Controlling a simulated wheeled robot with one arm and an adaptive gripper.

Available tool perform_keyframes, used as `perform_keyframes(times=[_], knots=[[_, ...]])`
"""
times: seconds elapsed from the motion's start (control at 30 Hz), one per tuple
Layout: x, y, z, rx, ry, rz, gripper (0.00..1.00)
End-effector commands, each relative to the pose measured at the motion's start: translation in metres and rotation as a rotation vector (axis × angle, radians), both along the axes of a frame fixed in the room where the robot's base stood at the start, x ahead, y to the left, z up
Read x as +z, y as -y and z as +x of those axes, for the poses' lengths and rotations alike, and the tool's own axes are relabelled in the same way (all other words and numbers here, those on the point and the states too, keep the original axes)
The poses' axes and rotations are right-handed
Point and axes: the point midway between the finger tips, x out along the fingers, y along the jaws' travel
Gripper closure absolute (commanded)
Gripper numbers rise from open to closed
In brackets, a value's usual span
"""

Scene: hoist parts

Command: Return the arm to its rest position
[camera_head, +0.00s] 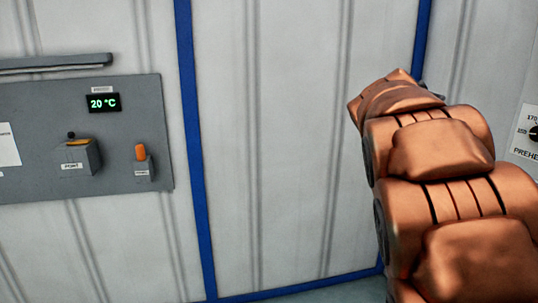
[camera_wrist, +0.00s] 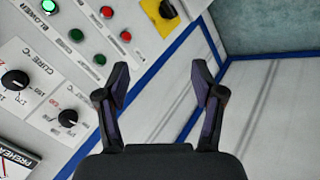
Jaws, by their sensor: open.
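My gripper (camera_wrist: 163,82) shows in the wrist view with its two dark fingers apart and nothing between them. It points toward white wall panels and blue trim. My copper-coloured arm rises at the right of the head view, bent upward in front of the wall. The gripper itself is hidden behind the arm in the head view.
A control panel (camera_wrist: 60,75) with knobs, lamps and buttons lies left of my gripper in the wrist view. The wall between is bare.

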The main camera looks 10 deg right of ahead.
Motion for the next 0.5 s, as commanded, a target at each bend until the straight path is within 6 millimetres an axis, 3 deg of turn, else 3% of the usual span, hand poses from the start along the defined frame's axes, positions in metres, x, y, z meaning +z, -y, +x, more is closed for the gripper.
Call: perform_keyframes(times=[0.5], knots=[[-0.133, -0.165, -0.103, 0.261, -0.133, 0.443, 0.32]])
